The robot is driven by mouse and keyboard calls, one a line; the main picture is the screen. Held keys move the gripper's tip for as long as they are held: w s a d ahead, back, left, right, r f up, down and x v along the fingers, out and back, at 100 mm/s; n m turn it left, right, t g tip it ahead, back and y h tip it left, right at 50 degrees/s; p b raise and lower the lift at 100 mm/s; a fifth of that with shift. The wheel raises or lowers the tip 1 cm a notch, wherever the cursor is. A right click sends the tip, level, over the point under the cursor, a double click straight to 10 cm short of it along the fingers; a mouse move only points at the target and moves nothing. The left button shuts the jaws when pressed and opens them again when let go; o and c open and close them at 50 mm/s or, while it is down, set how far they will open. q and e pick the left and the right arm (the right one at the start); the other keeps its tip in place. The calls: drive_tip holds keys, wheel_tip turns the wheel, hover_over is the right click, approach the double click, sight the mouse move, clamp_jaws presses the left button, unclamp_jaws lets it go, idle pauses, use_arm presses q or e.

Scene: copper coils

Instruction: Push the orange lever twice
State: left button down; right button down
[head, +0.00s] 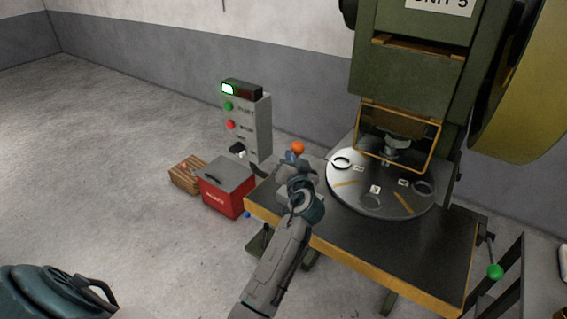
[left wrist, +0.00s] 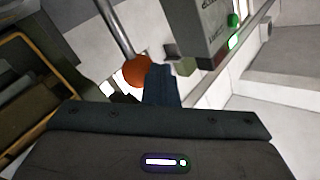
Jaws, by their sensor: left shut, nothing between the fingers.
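The orange lever knob (head: 298,147) stands at the left edge of the press table in the head view. In the left wrist view the orange knob (left wrist: 136,72) sits on a metal rod, just left of the fingers. My left gripper (head: 290,157) is shut and empty, its tip right beside the knob. In the left wrist view the shut blue-grey fingers (left wrist: 161,84) overlap the knob's right side; I cannot tell whether they touch. My right gripper is not in view.
A green press (head: 410,75) stands behind the table (head: 400,245) with a round dial plate (head: 347,190). A grey control box (head: 259,130) with green and red buttons, a red box (head: 226,196) and a wooden crate (head: 184,178) stand left. A green-knobbed handle (head: 495,271) is at right.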

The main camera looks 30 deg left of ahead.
use_arm(q)
drive_tip(key=shift+w+r, duration=0.2)
drive_tip(key=shift+w, duration=0.45)
idle(0.6)
idle(0.4)
drive_tip(key=s+f, duration=0.1)
drive_tip(key=s, duration=0.6)
drive_tip(key=shift+s+a+f+b, duration=0.2)
drive_tip(key=shift+f+b, duration=0.15)
idle(0.5)
drive_tip(key=shift+s, duration=0.1)
drive_tip(key=s, duration=0.3)
drive_tip(key=s+f, duration=0.1)
drive_tip(key=shift+s+a+b, duration=0.2)
drive_tip(key=shift+s+b, duration=0.1)
drive_tip(key=shift+s, duration=0.05)
idle(0.7)
